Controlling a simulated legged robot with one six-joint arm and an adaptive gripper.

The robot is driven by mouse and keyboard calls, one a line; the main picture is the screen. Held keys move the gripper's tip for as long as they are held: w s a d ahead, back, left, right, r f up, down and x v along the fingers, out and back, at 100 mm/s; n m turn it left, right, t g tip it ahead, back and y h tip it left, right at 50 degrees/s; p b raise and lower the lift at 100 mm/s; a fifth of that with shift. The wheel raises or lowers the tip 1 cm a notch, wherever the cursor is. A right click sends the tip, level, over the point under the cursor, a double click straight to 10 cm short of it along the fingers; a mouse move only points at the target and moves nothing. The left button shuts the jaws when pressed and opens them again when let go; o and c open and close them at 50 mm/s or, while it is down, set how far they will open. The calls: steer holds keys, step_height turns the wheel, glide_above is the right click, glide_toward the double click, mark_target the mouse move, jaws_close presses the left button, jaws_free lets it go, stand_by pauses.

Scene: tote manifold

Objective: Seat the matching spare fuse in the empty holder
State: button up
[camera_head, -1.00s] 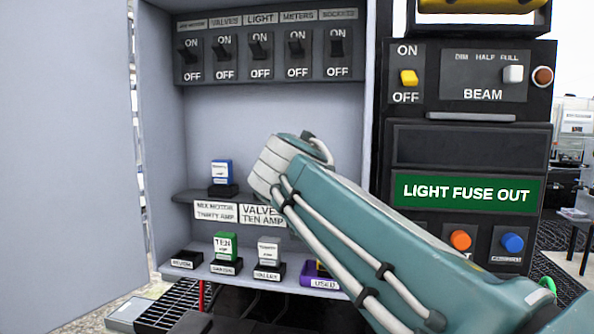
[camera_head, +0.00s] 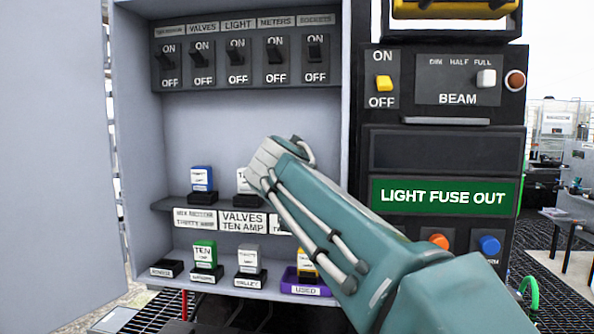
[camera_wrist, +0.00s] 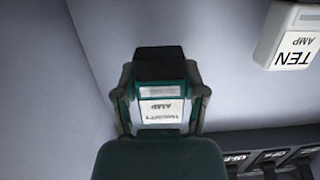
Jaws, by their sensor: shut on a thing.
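In the wrist view, which is upside down, my gripper (camera_wrist: 160,108) is shut on a fuse (camera_wrist: 160,112) with a white label. The label reads AMP; its other word is blurred. A black block (camera_wrist: 160,66) lies at the fuse's base end; I cannot tell whether it is the fuse's own base or a holder. A white TEN AMP fuse (camera_wrist: 290,38) stands to one side, apart. In the head view my arm's end covers the shelf's right part, so the held fuse and the light holder are hidden. The valves fuse (camera_head: 243,183) shows partly beside the arm.
A blue fuse (camera_head: 202,178) stands left on the shelf. Below are an empty holder (camera_head: 167,270), a green TEN fuse (camera_head: 204,253), a white fuse (camera_head: 249,258) and a purple USED tray (camera_head: 306,291) holding a yellow fuse. The LIGHT FUSE OUT panel (camera_head: 443,196) is right. The open door (camera_head: 55,150) is left.

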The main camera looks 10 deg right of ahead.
steer(key=shift+w, duration=0.5)
steer(key=shift+w+a+f, duration=0.15)
steer(key=shift+f, duration=0.25)
steer(key=shift+d+f, duration=0.25)
steer(key=shift+f, duration=0.75)
steer(key=shift+a+f, duration=0.15)
steer(key=shift+f, duration=0.75)
steer(key=o, duration=1.2)
